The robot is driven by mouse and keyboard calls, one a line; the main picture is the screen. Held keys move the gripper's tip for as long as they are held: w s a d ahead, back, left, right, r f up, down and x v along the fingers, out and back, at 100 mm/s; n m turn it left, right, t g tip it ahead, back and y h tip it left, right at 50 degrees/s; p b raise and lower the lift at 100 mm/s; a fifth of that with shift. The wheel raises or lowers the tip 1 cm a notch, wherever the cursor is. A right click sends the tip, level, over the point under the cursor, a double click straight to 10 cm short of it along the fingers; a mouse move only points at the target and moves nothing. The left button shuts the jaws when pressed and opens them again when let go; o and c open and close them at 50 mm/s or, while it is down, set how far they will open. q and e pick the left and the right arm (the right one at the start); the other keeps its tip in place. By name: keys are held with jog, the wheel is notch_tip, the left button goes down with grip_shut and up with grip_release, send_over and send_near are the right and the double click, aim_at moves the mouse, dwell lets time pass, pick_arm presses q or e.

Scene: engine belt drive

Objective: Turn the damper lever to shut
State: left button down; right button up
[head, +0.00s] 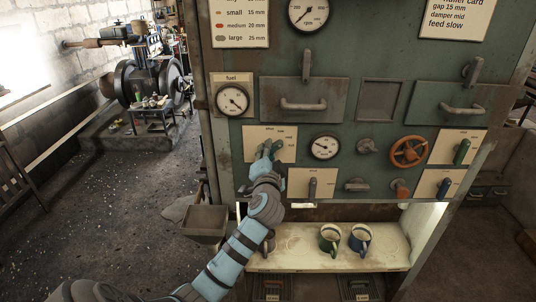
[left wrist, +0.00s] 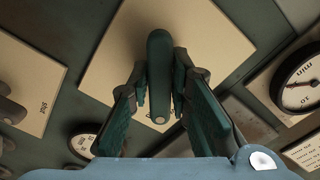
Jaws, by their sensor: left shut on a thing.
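A dark green lever stands on a cream plate (head: 257,132) at the left of the green machine panel. The plate's words are too small to read, so I cannot confirm that this is the damper lever. My left gripper (head: 271,151) is at this lever, with its two fingers on either side and closed on it; the fingers also show in the left wrist view (left wrist: 160,100). The fingers hide part of the lever in the head view. My right gripper is out of view.
A grey lever on a cream plate (head: 299,182) is just below right. A green mug (head: 329,239) and a blue mug (head: 360,239) stand on the shelf below.

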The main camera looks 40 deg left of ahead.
pick_arm(q)
jog(key=n+b, duration=0.1)
jog(key=n, duration=0.1)
jog(key=n+b, duration=0.1)
jog(key=n, duration=0.1)
jog(key=n+b, duration=0.2)
jog(key=shift+d+f, duration=0.1)
jog(key=shift+f, duration=0.25)
jog(key=n+b, duration=0.2)
jog(key=n, duration=0.2)
jog(key=shift+w+r+b, duration=0.1)
jog(key=shift+b, duration=0.2)
jog(key=shift+n, duration=0.4)
jog(key=c, duration=1.5)
grip_release()
jog(key=shift+r, duration=0.1)
jog(key=shift+d, duration=0.1)
jog(key=v, duration=1.2)
